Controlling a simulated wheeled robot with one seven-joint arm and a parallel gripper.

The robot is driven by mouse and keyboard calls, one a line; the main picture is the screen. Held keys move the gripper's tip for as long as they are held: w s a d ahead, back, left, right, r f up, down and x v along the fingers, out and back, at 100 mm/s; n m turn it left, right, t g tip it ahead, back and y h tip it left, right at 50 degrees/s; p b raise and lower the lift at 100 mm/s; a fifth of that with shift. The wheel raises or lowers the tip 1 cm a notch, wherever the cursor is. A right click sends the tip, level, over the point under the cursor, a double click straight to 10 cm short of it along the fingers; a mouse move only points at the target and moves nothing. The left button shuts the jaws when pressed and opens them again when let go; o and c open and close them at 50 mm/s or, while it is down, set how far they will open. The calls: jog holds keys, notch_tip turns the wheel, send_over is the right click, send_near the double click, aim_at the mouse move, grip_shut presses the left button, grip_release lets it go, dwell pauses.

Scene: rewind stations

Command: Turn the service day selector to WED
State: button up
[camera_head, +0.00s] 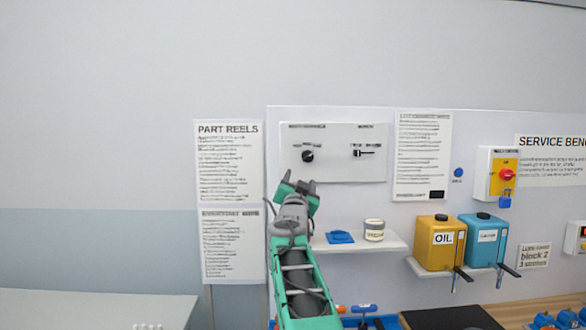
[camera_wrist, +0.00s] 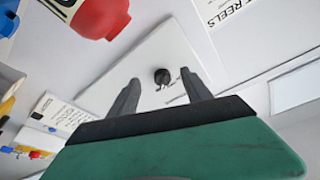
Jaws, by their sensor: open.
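The round black selector knob (camera_head: 308,155) sits on the left of a white panel (camera_head: 335,172) on the wall, with small labels around it too blurred to read. In the wrist view the knob (camera_wrist: 162,76) shows between my finger ends, with clear space on both sides. I cannot tell which day it points to. My gripper (camera_head: 300,179) is open and empty, just below the knob in the head view. It appears apart from the panel.
A small black slider-like control (camera_head: 363,153) is right of the knob. A shelf (camera_head: 385,245) below holds a tin (camera_head: 374,230) and a blue item (camera_head: 340,237). The oil container (camera_head: 434,255) stands further right. A large red rounded object (camera_wrist: 95,15) is near my wrist camera.

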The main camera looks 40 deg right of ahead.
aim_at(307, 159)
jog(key=shift+m+h, duration=0.4)
jog(key=shift+h, duration=0.2)
jog(key=w+d+r+p, duration=0.1)
jog(key=d, duration=0.1)
jog(key=w+d+r+p, duration=0.1)
jog(key=d+r+p, duration=0.1)
jog(key=w+d+r+p, duration=0.1)
jog(key=w+d+r, duration=0.1)
jog(key=shift+r, duration=0.1)
jog(key=shift+w+d+p, duration=0.25)
jog(key=shift+w+p, duration=0.05)
jog(key=shift+p, duration=0.1)
grip_shut()
